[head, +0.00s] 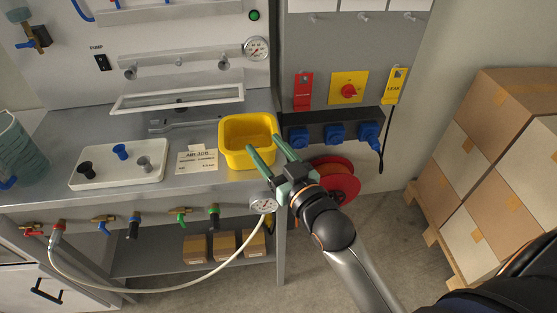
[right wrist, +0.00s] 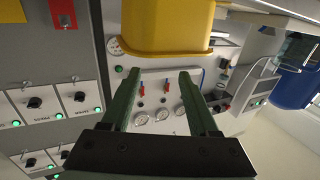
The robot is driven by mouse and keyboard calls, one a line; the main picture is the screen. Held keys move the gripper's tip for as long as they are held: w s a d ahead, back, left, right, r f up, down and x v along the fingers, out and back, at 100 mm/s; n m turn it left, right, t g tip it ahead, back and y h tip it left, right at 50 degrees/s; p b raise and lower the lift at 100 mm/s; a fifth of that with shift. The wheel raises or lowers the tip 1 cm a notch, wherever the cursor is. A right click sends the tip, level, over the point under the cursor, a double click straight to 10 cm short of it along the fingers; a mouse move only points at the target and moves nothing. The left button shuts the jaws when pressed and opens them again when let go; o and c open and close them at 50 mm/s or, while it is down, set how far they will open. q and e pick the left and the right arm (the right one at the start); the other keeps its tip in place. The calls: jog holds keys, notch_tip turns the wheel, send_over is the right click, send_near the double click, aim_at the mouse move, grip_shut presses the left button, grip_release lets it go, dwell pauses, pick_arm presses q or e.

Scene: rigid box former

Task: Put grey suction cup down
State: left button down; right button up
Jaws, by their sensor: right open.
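A grey suction cup (head: 145,163) stands on the white tray (head: 112,181) on the left part of the bench. A black cup (head: 86,168) and a blue cup (head: 121,151) stand on the same tray. My right gripper (head: 264,144) is open at the front right of the yellow bin (head: 233,159), well to the right of the tray. In the right wrist view nothing shows between its two green fingers (right wrist: 158,76), and the yellow bin (right wrist: 168,28) shows beyond them. My left gripper is not in view.
A label card (head: 197,160) lies between tray and bin, with a wrench (head: 180,125) behind. Valves and a gauge with a hose (head: 150,288) line the bench front. A red reel (head: 334,181) hangs at right; stacked boxes (head: 490,165) stand further right.

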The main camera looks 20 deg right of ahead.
jog(key=s+f+g, duration=0.3)
jog(key=s+f, duration=0.3)
jog(key=f, duration=0.4)
jog(key=s+a+f+g, duration=0.1)
jog(key=s+f+g, duration=0.2)
jog(key=s+f, duration=0.45)
jog(key=s+f+g, duration=0.3)
jog(key=s+f, duration=0.2)
jog(key=f, duration=0.6)
notch_tip(320, 180, up, 6)
jog(key=p, duration=0.7)
jog(key=shift+d+n, duration=0.3)
jog(key=shift+r+t, duration=0.1)
jog(key=shift+t, duration=0.2)
